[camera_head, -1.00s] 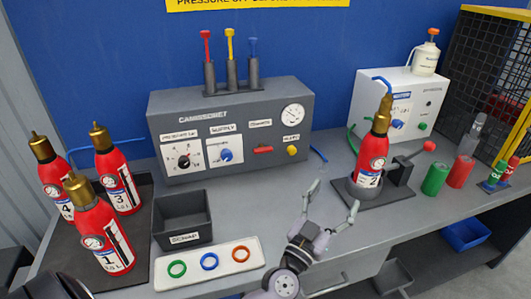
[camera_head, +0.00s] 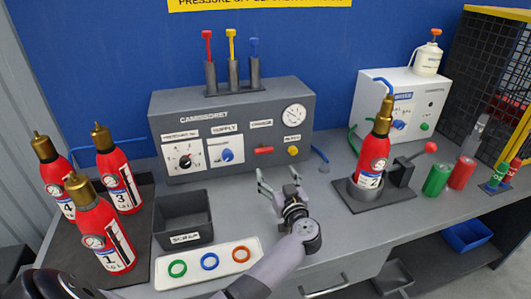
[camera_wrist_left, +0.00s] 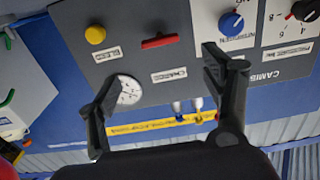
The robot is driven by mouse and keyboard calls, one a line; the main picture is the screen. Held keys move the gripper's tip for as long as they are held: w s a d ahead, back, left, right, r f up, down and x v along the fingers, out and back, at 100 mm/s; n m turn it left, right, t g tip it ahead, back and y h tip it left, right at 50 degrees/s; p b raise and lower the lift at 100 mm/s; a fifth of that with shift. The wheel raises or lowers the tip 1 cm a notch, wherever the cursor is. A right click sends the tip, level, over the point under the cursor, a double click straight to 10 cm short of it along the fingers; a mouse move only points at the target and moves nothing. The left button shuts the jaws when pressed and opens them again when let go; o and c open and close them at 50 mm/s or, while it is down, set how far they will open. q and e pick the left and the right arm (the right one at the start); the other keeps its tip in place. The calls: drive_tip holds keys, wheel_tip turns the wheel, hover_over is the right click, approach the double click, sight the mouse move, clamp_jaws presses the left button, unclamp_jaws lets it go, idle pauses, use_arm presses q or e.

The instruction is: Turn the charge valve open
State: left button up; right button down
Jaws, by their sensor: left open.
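The charge valve (camera_head: 263,150) is a small red bar handle lying about level on the front of the grey Camissoret panel (camera_head: 232,118), under a label reading CHARGE. In the left wrist view the red handle (camera_wrist_left: 159,41) appears upside down, beyond and between the finger ends. My left gripper (camera_head: 279,179) is open and empty, below and in front of the panel, with its fingers pointing toward it. The open fingers also show in the left wrist view (camera_wrist_left: 157,72), apart from the handle. My right gripper is not in view.
A blue supply knob (camera_head: 227,155) and a yellow button (camera_head: 293,151) flank the valve; a gauge (camera_head: 294,115) sits above. A scrap bin (camera_head: 184,215) and a ring tray (camera_head: 165,278) are left of the gripper. Extinguisher 2 (camera_head: 373,150) stands right in its holder.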

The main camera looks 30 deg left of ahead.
sight(265, 152)
use_arm(q)
drive_tip(key=x, duration=1.1)
drive_tip(key=shift+w+a, duration=0.25)
drive_tip(key=shift+c, duration=0.2)
